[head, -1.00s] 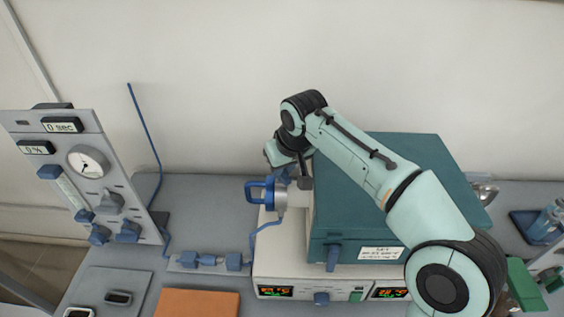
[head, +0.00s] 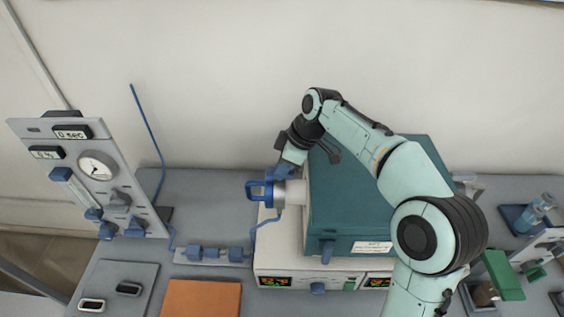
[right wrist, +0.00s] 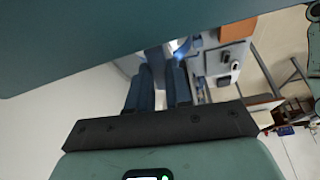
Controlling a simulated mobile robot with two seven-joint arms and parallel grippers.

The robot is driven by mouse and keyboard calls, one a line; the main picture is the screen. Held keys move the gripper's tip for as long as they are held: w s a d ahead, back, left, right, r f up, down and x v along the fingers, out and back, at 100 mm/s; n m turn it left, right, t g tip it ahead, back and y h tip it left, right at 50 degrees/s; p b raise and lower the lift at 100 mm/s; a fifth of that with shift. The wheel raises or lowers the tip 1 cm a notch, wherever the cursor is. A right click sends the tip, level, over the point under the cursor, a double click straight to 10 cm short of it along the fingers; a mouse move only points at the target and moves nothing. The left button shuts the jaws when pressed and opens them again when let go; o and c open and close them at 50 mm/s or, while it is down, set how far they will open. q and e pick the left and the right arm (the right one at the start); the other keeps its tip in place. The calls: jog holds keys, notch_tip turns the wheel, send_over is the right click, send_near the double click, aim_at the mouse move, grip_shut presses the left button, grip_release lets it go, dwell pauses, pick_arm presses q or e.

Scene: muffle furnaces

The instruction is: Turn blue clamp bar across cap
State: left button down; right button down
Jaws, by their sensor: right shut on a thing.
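The silver cap (head: 290,193) closes the left end of the teal furnace (head: 350,215). A blue loop handle (head: 261,190) sticks out from the cap to the left. My right gripper (head: 284,172) is at the cap's upper rim, shut on a small blue part there that I take to be the blue clamp bar. The gripper and wrist mostly hide this bar, so its angle across the cap cannot be told. In the right wrist view my two dark blue fingers (right wrist: 160,80) stand close together with blue between their tips. My left gripper is not in view.
A grey gas panel (head: 95,180) with a dial stands at the left. A blue hose (head: 256,233) hangs from the cap area to a blue valve block (head: 212,254). An orange mat (head: 200,299) lies in front. The furnace body is close beside my right forearm.

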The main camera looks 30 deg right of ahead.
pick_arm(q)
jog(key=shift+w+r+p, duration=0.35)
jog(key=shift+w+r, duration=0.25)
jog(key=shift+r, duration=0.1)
pick_arm(e)
jog(key=shift+w+n+g+y, duration=0.1)
jog(key=shift+n+g+y, duration=0.2)
jog(key=shift+n, duration=0.6)
jog(key=c, duration=1)
grip_release()
jog(key=shift+c, duration=0.2)
jog(key=shift+r, duration=0.1)
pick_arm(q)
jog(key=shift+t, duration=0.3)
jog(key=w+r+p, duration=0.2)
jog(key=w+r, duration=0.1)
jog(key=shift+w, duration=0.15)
pick_arm(e)
jog(key=v, duration=1.3)
